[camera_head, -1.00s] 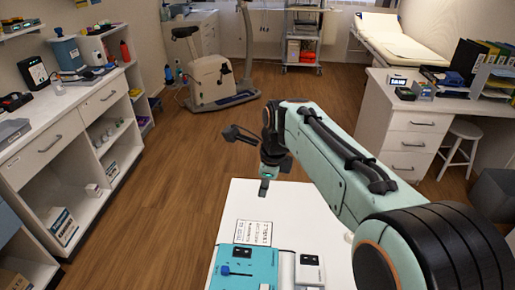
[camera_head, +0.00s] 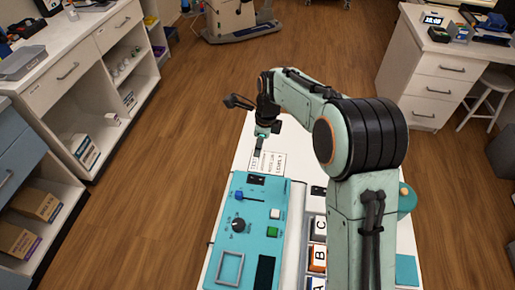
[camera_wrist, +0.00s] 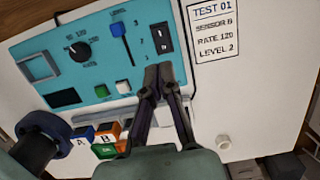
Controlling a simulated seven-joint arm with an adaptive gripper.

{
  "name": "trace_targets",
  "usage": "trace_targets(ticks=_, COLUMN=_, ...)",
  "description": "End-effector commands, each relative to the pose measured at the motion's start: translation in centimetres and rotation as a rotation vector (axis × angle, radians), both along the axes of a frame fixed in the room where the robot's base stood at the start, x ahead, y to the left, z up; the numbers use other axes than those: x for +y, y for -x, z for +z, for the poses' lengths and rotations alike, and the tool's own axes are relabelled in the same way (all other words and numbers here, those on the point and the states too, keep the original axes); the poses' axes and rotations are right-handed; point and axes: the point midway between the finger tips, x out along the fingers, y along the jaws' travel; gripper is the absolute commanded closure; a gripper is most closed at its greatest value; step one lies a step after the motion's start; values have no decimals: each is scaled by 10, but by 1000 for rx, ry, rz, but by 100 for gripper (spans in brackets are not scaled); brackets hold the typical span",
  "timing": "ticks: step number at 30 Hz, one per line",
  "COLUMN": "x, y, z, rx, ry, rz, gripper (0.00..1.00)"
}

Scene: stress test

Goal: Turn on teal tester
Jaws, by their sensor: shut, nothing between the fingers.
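The teal tester (camera_head: 222,240) lies on the white table, and its panel also fills the upper left of the wrist view (camera_wrist: 95,70). It carries a black rocker switch (camera_wrist: 161,38), a blue slider knob (camera_wrist: 117,30), a black dial (camera_wrist: 80,52), a green button (camera_wrist: 102,91) and a white button (camera_wrist: 123,87). A dark display (camera_head: 264,272) looks blank. My gripper (camera_head: 259,151) is shut and empty near the panel's far end. In the wrist view its fingertips (camera_wrist: 158,74) appear just below the rocker switch. I see no contact with the panel.
A printed card (camera_head: 267,163) on the table beyond the tester reads TEST 01, SENSOR B, RATE 120, LEVEL 2. Lettered blocks (camera_head: 317,258) sit in a tray right of the tester. A teal round object (camera_head: 406,199) stands farther right. Shelving (camera_head: 85,110) lines the left wall.

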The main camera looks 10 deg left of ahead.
Motion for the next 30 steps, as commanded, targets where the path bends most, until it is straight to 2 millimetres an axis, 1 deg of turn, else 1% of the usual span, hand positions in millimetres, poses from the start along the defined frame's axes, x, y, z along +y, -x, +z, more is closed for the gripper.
trace_targets(ticks=1, x=2, y=1, z=-12, rx=5, ry=1, rz=3, gripper=100)
trace_targets(ticks=3, x=4, y=1, z=-27, rx=5, ry=2, rz=2, gripper=100)
trace_targets(ticks=9, x=10, y=1, z=-69, rx=3, ry=1, rz=0, gripper=100)
trace_targets(ticks=12, x=12, y=1, z=-85, rx=3, ry=1, rz=1, gripper=100)
trace_targets(ticks=15, x=14, y=0, z=-97, rx=1, ry=1, rz=0, gripper=100)
trace_targets(ticks=21, x=16, y=0, z=-108, rx=0, ry=0, rz=1, gripper=100)
trace_targets(ticks=30, x=15, y=0, z=-108, rx=-1, ry=0, rz=0, gripper=100)
